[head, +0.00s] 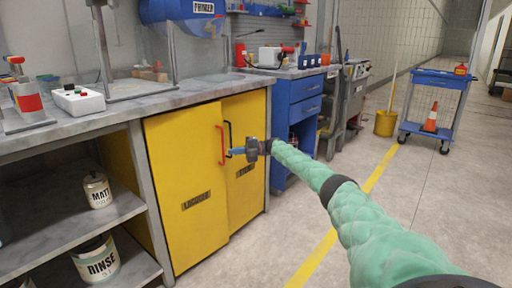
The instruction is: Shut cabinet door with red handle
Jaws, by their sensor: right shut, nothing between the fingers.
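A yellow cabinet under the grey counter has two doors. The left door (183,170) carries the red handle (221,145) near its right edge and a dark label low down. It looks flush or nearly flush with the right door (247,185); I cannot tell whether a small gap remains. The right door has a black handle (229,136). My right gripper (232,152) comes in from the right on a green-sleeved arm. It is shut and empty, its tips just right of the red handle and over the black one in the picture. Contact is unclear. My left gripper is not in view.
Open shelves at left hold a MATT can (97,191) and a RINSE can (97,260). A blue drawer unit (297,105) stands beyond the cabinet. A blue cart (440,80) with a cone (431,118) and a yellow bucket (386,123) are farther back. The floor before the cabinet is clear.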

